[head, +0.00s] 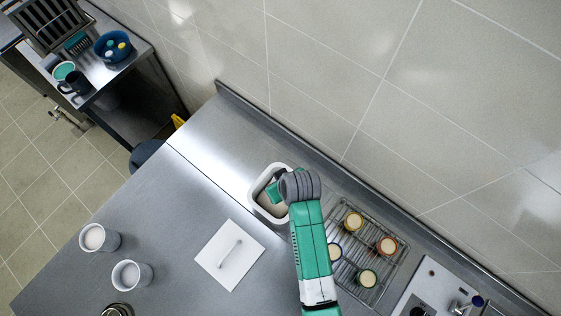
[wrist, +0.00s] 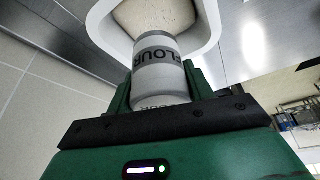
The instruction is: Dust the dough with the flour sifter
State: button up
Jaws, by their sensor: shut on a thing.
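The flour sifter (wrist: 160,68) is a white-grey cylinder lettered FLOUR. In the wrist view it stands between the green fingers of my gripper (wrist: 158,88), which is shut on it. In the head view my gripper (head: 277,190) is over the white rounded tub, and my arm hides the sifter. The pale dough (head: 271,208) lies inside the tub (head: 253,196); the dough also shows in the wrist view (wrist: 150,14) just beyond the sifter, within the tub's white rim (wrist: 208,22). I cannot tell whether any flour is on the dough.
A white square lid with a handle (head: 221,268) lies left of my arm. Two white cups (head: 131,275) stand farther left. The wall runs behind the tub.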

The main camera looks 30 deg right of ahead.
jog(key=shift+r+p, duration=0.25)
jog(key=shift+p, duration=0.8)
jog(key=shift+s+d+f, duration=0.1)
jog(key=shift+s+f, duration=0.05)
jog(key=shift+s, duration=0.05)
jog(key=shift+w, duration=0.1)
